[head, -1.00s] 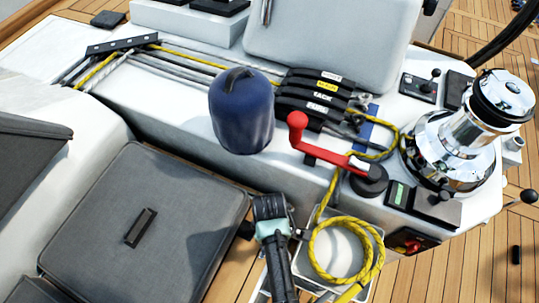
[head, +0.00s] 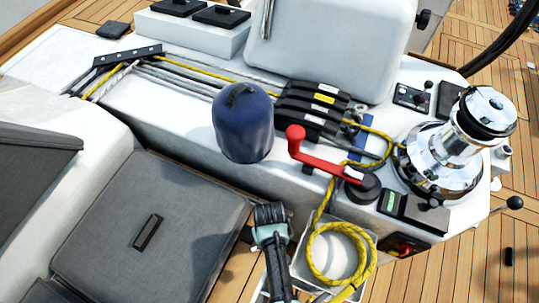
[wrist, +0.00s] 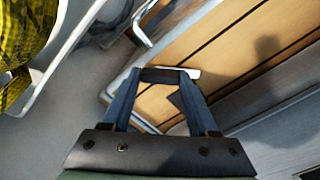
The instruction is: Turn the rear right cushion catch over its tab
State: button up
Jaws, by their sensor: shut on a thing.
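The grey seat cushion (head: 150,215) lies at the lower left of the head view, with a black handle on top. My gripper (head: 270,213) is beyond its right edge, between the cushion and the rope bin. In the wrist view my gripper (wrist: 163,80) has its two blue fingers closing on a small dark bar (wrist: 162,75), which looks like the catch, with a pale end showing at the right. A dark flat piece (wrist: 180,105), perhaps the tab, shows just behind the fingers. In the head view my gripper hides the catch, so its turn angle cannot be told.
A white bin (head: 300,232) with a coiled yellow rope (head: 340,268) stands close right of my gripper. A blue capped cylinder (head: 243,125), a red winch handle (head: 325,160) and a chrome winch (head: 450,145) stand on the white coaming above. Teak floor lies below.

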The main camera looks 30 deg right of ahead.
jog(key=m+p, duration=0.1)
jog(key=m, duration=0.3)
jog(key=shift+r+m, duration=0.1)
jog(key=shift+m, duration=0.2)
jog(key=m+p, duration=0.1)
jog(key=m, duration=0.3)
dwell(0.5)
jog(key=o, duration=1.4)
notch_tip(320, 180, up, 13)
jog(key=p, duration=0.3)
jog(key=shift+p, duration=0.4)
jog(key=shift+w, duration=0.1)
